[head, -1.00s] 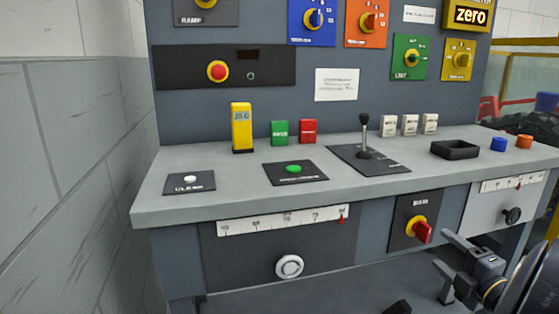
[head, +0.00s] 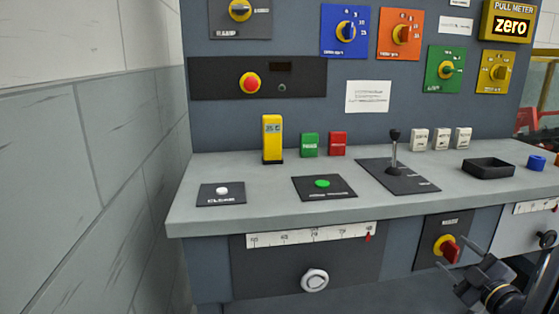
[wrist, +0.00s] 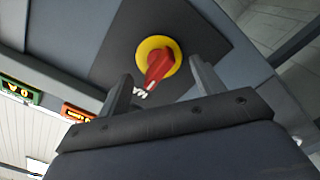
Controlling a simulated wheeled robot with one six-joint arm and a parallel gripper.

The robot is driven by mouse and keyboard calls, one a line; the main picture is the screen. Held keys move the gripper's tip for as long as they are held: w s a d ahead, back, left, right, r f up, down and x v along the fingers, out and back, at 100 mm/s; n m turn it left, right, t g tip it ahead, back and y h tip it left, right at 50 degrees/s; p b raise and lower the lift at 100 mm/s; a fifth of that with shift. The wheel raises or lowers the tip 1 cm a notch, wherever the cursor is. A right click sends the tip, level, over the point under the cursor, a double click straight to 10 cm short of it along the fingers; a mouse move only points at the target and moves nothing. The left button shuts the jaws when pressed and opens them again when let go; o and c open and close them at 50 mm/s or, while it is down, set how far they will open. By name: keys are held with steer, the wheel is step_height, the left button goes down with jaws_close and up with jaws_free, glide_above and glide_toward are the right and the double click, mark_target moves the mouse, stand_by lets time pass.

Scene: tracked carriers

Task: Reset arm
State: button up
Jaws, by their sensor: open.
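My gripper (head: 456,254) is at the lower right of the head view, in front of the panel under the desk. In the wrist view my gripper (wrist: 163,84) is open, its two dark fingers spread and nothing held. A red rotary handle on a yellow round base (head: 447,248) is mounted on a dark plate there. In the wrist view the red handle (wrist: 157,68) lies ahead, in line with the gap between the fingertips. I cannot tell whether any finger touches it.
The grey desk (head: 250,175) carries a white button (head: 222,191), a green button (head: 322,183), a black lever (head: 394,150) and a black tray (head: 488,168). A white knob (head: 314,280) sits below its front edge. A block wall (head: 90,170) closes the left side.

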steer(key=m+p, duration=0.3)
steer(key=m, duration=0.1)
steer(key=m+p, duration=0.2)
steer(key=shift+d+r+m+p, duration=0.1)
steer(key=shift+r+m+p, duration=0.2)
steer(key=shift+p, duration=0.05)
steer(key=shift+d+f+m+p, duration=0.1)
steer(key=shift+f+m+p, duration=0.1)
steer(key=shift+m+p, duration=1.5)
steer(key=shift+m+b, duration=0.3)
steer(key=shift+b, duration=0.05)
